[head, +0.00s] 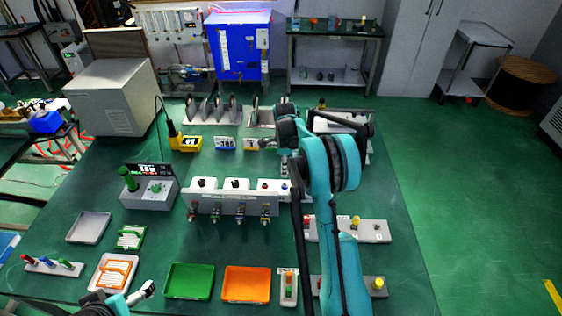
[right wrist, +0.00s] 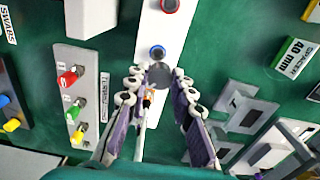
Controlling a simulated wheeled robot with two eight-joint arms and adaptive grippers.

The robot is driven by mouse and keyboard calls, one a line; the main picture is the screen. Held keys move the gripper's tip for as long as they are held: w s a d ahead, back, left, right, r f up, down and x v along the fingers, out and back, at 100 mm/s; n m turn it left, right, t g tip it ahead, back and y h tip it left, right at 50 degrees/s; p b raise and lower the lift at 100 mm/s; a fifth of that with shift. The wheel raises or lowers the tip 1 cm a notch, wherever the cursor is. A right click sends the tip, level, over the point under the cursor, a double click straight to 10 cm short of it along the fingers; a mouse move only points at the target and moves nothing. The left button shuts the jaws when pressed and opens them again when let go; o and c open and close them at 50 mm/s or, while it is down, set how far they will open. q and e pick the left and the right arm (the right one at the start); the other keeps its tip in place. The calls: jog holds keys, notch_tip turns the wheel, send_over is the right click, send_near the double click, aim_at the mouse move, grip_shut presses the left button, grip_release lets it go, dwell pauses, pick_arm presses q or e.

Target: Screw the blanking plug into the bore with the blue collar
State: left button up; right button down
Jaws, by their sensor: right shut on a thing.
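My right gripper (right wrist: 158,82) is shut on a dark grey round part, which looks like the blanking plug (right wrist: 159,75). The plug is between the fingertips, just below the blue collar in the picture; I cannot tell its height above the block. In the head view my right gripper (head: 284,166) points down over the right end of the white-topped block row. My left gripper (head: 145,289) is at the lower left, its jaws unclear.
A grey fixture (head: 225,207) with several fittings stands mid-table. Green (head: 190,281) and orange (head: 246,284) trays lie near the front edge. In the right wrist view, a plate with red, green and yellow plugs (right wrist: 74,110) is at left and grey stands are at right.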

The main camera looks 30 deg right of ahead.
jog(key=shift+s+r, duration=0.2)
jog(key=shift+s, duration=0.1)
jog(key=shift+w+f, duration=0.15)
jog(key=shift+f, duration=0.2)
jog(key=shift+f+b, duration=0.4)
jog(key=shift+f, duration=0.05)
pick_arm(q)
jog(key=shift+s+f+b, duration=0.2)
jog(key=shift+f+b, duration=1.05)
jog(key=shift+f, duration=0.4)
pick_arm(e)
jog(key=shift+f, duration=2.25)
pick_arm(q)
jog(key=shift+f, duration=0.25)
jog(key=shift+f+b, duration=0.35)
jog(key=shift+b, duration=0.25)
pick_arm(e)
jog(key=shift+f, duration=0.45)
jog(key=c, duration=1.2)
grip_release()
